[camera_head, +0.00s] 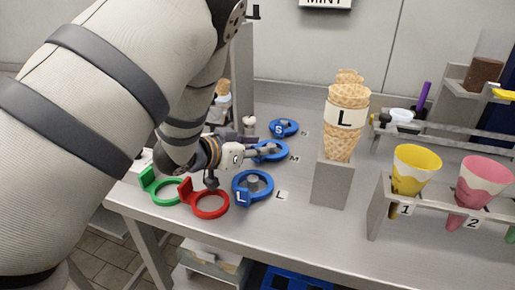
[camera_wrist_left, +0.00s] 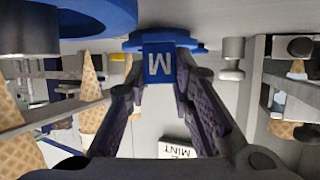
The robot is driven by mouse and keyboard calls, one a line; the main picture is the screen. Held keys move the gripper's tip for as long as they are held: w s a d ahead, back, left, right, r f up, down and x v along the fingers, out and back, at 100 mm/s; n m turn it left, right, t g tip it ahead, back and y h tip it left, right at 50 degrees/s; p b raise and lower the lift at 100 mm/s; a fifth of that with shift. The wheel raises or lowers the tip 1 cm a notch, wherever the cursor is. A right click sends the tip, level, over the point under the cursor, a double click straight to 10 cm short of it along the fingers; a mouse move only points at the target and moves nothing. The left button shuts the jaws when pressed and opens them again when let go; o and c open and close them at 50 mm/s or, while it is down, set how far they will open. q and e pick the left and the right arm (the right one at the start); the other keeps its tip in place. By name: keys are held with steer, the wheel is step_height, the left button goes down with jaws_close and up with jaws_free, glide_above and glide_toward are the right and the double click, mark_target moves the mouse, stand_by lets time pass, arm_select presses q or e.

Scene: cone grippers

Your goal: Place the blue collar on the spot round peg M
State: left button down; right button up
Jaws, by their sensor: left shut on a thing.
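The blue collar marked M (camera_head: 281,154) is at the middle of the row of blue collars, by the M table label (camera_head: 294,159). My left gripper (camera_head: 252,152) reaches it from the left and is shut on its upright tab. In the left wrist view, the tab with the letter M (camera_wrist_left: 160,65) stands between both fingers, with the blue ring (camera_wrist_left: 190,44) beyond it. Grey shows inside the ring in the head view, but the gripper partly hides peg M. I cannot tell whether the collar rests fully on the table. My right gripper is not in view.
Blue collar S (camera_head: 290,127) lies behind and blue collar L (camera_head: 262,198) in front, around its peg. A red collar (camera_head: 222,211) and a green collar (camera_head: 150,182) lie front left. A cone stand (camera_head: 331,184) and a cup rack (camera_head: 376,205) stand to the right.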

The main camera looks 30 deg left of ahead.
arm_select(q)
steer(key=shift+r, duration=0.1)
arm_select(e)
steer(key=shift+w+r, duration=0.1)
arm_select(q)
steer(key=c, duration=1.4)
jaws_free()
steer(key=p+v, duration=0.1)
steer(key=v, duration=0.3)
steer(key=p+v, duration=0.1)
steer(key=v, duration=0.3)
steer(key=shift+a+r, duration=0.1)
steer(key=shift+r, duration=0.35)
steer(key=v, duration=0.2)
steer(key=f+v, duration=0.1)
steer(key=shift+s+r, duration=0.25)
steer(key=shift+s, duration=0.3)
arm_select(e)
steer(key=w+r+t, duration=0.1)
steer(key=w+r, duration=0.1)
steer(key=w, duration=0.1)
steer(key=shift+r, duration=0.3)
